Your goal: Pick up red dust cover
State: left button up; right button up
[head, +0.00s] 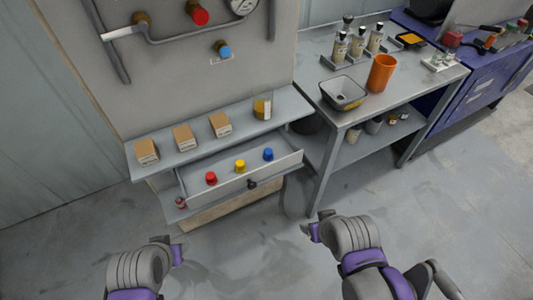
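A red cap (211,178), which looks like the dust cover, stands in the open drawer (228,185) under the grey shelf. A yellow cap (240,166) and a blue cap (268,154) stand in a row to its right. My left gripper (171,246) is over the floor, in front of the drawer and apart from it. My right gripper (318,226) is in front of the drawer's right side, near the workbench leg. Neither gripper touches a cap, and I see nothing held. Their finger gaps are too unclear to read.
Several brown boxes (183,137) and a yellow-labelled container (262,107) stand on the shelf (205,141) above the drawer. A workbench (410,82) on the right carries a black bin (343,92), an orange cup (381,73) and bottles. The floor before the drawer is clear.

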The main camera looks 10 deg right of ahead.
aim_at(212, 179)
jog(key=i+j+z, duration=0.15)
jog(key=j, duration=2.4)
jog(key=l, duration=0.3)
jog(key=i+l, duration=0.1)
jog(key=l, duration=0.25)
